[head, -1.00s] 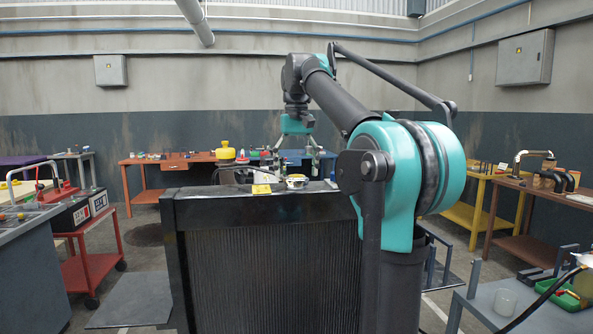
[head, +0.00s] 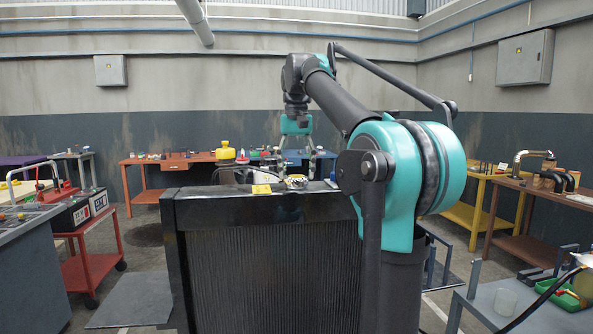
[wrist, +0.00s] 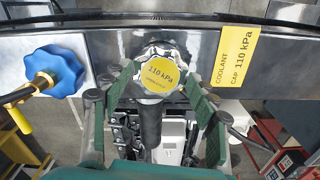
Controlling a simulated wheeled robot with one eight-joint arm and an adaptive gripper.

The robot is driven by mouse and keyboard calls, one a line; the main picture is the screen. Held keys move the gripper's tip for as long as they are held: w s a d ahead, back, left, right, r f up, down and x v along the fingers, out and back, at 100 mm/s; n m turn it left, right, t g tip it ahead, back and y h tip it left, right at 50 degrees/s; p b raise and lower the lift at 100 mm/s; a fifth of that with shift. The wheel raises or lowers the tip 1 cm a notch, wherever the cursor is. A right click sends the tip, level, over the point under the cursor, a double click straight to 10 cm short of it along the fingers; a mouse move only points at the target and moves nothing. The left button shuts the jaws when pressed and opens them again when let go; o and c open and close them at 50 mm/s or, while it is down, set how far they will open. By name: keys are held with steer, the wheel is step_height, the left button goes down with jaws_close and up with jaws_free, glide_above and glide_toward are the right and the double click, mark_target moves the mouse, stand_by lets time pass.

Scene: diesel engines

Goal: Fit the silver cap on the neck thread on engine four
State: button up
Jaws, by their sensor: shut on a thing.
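The silver cap (wrist: 158,76) has a round yellow label reading 110 kPa. It sits at the top of the black radiator tank (wrist: 205,50); the neck thread below it is hidden, so I cannot tell whether it is seated. My gripper (wrist: 160,84) is shut on the cap, with its green-padded fingers on the left and right of it. In the head view the cap (head: 296,181) shows small on the radiator top, below my gripper (head: 297,170). A yellow plate (wrist: 238,56) reading COOLANT CAP 110 kPa lies right of the cap.
A blue knob (wrist: 54,72) with a brass fitting is left of the cap. A black hose (wrist: 150,125) runs below it. The yellow plate (head: 261,189) also shows on the radiator (head: 265,260) in the head view. Benches stand along the walls.

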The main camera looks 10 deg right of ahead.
mark_target(296, 176)
steer(key=m, duration=0.4)
steer(key=shift+f, duration=0.1)
steer(key=o, duration=1.9)
steer(key=shift+m, duration=0.5)
steer(key=shift+c, duration=0.3)
steer(key=shift+r, duration=3.55)
